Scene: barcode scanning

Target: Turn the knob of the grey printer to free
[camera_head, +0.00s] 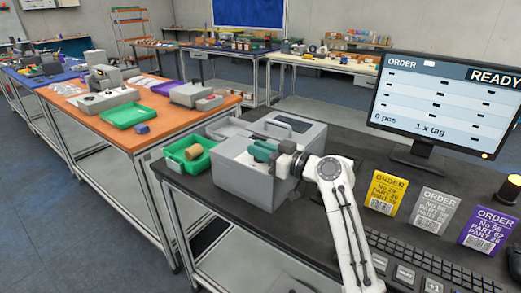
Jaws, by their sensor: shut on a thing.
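The grey printer (237,180) stands on the dark bench in the middle of the head view, with a dark panel on its top right. My gripper (263,152) reaches in from the right, against the printer's upper front, with teal parts at the end of the wrist. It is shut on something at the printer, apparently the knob. The knob itself is hidden by my gripper, so its setting cannot be read.
A green tray (174,161) with a tan roll (194,151) sits left of the printer. A monitor (440,100) reading READY, yellow, grey and purple order cards (384,193), and a keyboard (420,262) are to the right. An orange-topped table (85,138) stands at left.

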